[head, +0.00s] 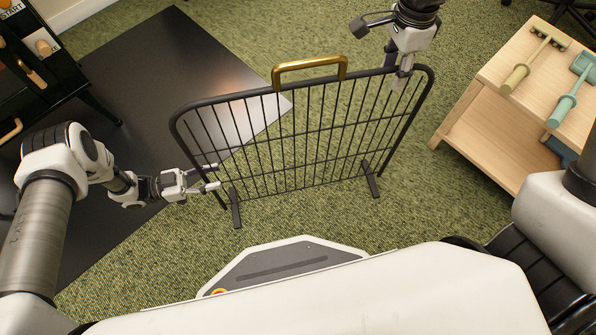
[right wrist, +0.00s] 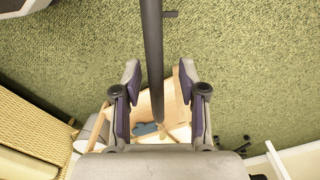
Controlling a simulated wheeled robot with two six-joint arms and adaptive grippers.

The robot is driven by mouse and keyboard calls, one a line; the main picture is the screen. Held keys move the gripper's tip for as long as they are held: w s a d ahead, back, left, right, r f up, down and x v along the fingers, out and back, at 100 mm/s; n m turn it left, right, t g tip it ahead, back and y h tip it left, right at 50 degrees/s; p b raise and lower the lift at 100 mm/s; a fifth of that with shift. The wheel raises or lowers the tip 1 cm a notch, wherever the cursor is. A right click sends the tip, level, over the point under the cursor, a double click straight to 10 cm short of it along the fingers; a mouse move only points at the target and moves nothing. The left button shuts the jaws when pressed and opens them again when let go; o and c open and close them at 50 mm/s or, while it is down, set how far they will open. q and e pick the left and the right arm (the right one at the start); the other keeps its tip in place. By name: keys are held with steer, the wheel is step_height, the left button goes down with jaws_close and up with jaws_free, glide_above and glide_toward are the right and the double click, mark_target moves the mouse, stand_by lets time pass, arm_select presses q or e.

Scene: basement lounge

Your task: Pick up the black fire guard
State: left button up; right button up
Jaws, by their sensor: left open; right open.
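The black fire guard (head: 262,180) stands upright on its feet on the green carpet in front of me, with a brass handle (head: 310,65) on its top rail. My left gripper (head: 213,178) is open at the guard's left side post, with its fingers on either side of it. My right gripper (head: 400,80) is open at the guard's upper right. In the right wrist view, a dark bar of the guard (right wrist: 152,40) passes between the open fingers (right wrist: 160,72), with gaps on both sides.
A black floor plate (head: 140,70) lies behind and left of the guard. A black cabinet (head: 60,85) with wooden knobs stands at the far left. A light wooden table (head: 480,125) with green toy tools is at the right. Carpet around the guard's feet is clear.

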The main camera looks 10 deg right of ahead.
steer(key=shift+f, duration=1.4)
arm_select(q)
steer(key=d, duration=0.3)
jaws_close()
arm_select(e)
jaws_close()
